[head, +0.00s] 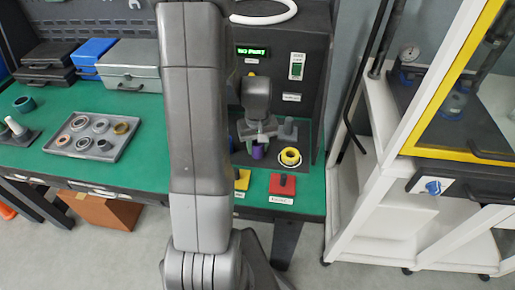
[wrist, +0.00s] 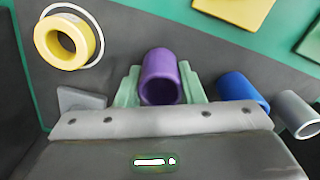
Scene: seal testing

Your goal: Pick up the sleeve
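The purple sleeve (wrist: 161,78) is a short hollow cylinder, its open end facing the camera in the wrist view. It also shows below my gripper in the head view (head: 257,152). In the wrist view, the two pale green fingers of my gripper (wrist: 160,90) flank it closely, with no clear gap on either side. The gripper looks shut on the sleeve. The sleeve's far end is hidden, and I cannot tell whether it still touches the dark surface.
A blue sleeve (wrist: 242,92) and a grey sleeve (wrist: 296,114) stand beside it. A yellow ring (head: 290,157) lies on the other side. Yellow (head: 242,180) and red (head: 282,185) pads are in front. A tray of rings (head: 62,160) stands left. The dark test station (head: 318,90) rises behind.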

